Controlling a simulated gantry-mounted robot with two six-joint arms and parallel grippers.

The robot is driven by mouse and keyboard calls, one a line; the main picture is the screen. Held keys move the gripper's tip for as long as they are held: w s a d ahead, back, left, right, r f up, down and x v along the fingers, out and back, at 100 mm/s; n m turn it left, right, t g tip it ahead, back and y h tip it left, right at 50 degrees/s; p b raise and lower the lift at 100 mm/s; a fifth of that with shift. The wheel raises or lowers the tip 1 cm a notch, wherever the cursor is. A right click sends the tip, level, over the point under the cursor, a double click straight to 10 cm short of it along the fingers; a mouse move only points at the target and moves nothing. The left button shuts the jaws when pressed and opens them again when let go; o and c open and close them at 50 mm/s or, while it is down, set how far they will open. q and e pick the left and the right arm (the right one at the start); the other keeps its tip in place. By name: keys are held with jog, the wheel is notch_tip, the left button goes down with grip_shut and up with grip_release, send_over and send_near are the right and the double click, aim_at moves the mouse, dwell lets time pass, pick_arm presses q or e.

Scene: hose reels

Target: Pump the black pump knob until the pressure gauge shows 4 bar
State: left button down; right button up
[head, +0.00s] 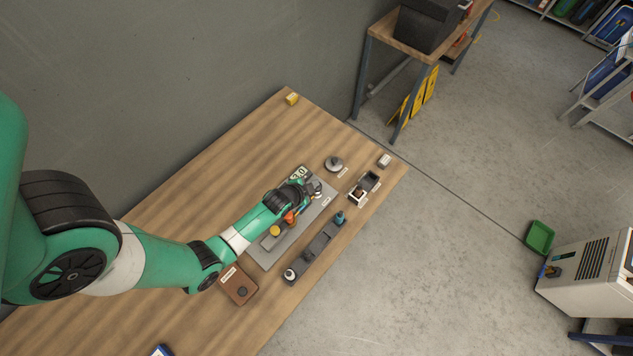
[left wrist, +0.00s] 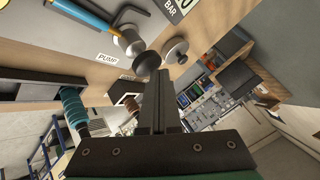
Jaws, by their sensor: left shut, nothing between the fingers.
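The black pump knob (left wrist: 147,63) sits on the end of a silver cylinder beside the PUMP label (left wrist: 107,59) in the left wrist view. My left gripper (left wrist: 160,78) is shut and empty, its fingertips close beside the knob; I cannot tell whether they touch it. In the head view my left gripper (head: 311,188) is over the far end of the grey panel (head: 266,257) and partly hides the pump. The pressure display (head: 298,173) shows digits that look like 3.0, too small to be sure. In the left wrist view only a 0 and BAR show on it (left wrist: 180,7). My right gripper is out of view.
A round metal disc (head: 335,163) stands beyond the panel. A brown block (head: 238,285) is near my left forearm. The table's far left is clear except for a yellow object (head: 292,99).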

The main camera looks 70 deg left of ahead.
pick_arm(q)
jog(key=shift+f+b, duration=0.45)
jog(key=shift+f, duration=0.15)
dwell(0.6)
jog(key=shift+r+p, duration=1.7)
jog(key=shift+r, duration=0.1)
notch_tip(320, 180, up, 5)
jog(key=p, duration=0.5)
dwell(0.4)
